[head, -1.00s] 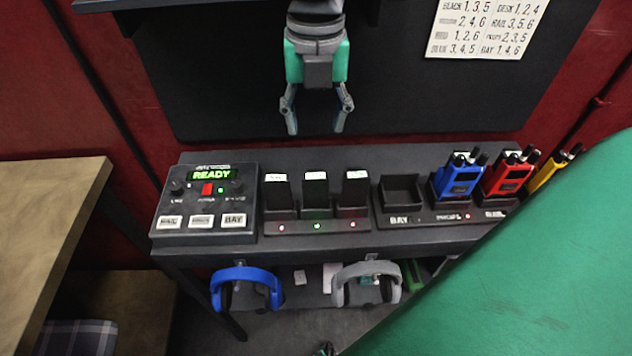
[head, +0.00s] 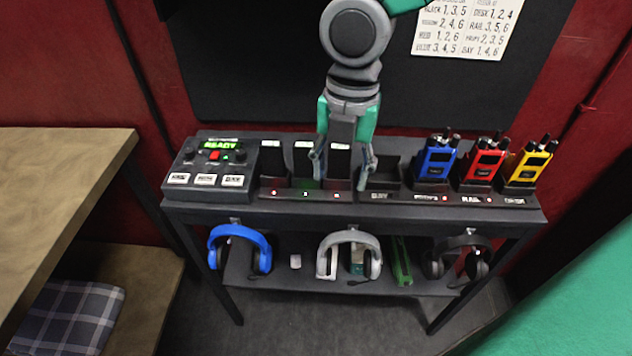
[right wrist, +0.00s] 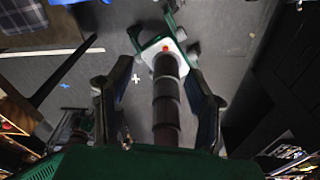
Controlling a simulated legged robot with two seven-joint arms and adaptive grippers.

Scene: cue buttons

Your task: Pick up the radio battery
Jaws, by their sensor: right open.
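Three black radio batteries stand upright in a charger dock (head: 290,196) on the table: the left one (head: 270,167), the middle one (head: 303,163) and the right one (head: 338,168). The dock lights are red, green and red from left to right. My right gripper (head: 342,172) is open, fingers pointing down, in line with the right battery, one finger showing on each side of it. I cannot tell whether it touches. In the right wrist view both open fingers (right wrist: 160,115) show, but no battery is clear there. My left gripper is not in view.
A control box (head: 210,168) reads READY at the left. An empty BAY slot (head: 385,178) lies right of the batteries, then blue (head: 436,160), red (head: 483,161) and yellow (head: 528,164) radios. Headsets hang below. A wooden table (head: 60,190) stands at left.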

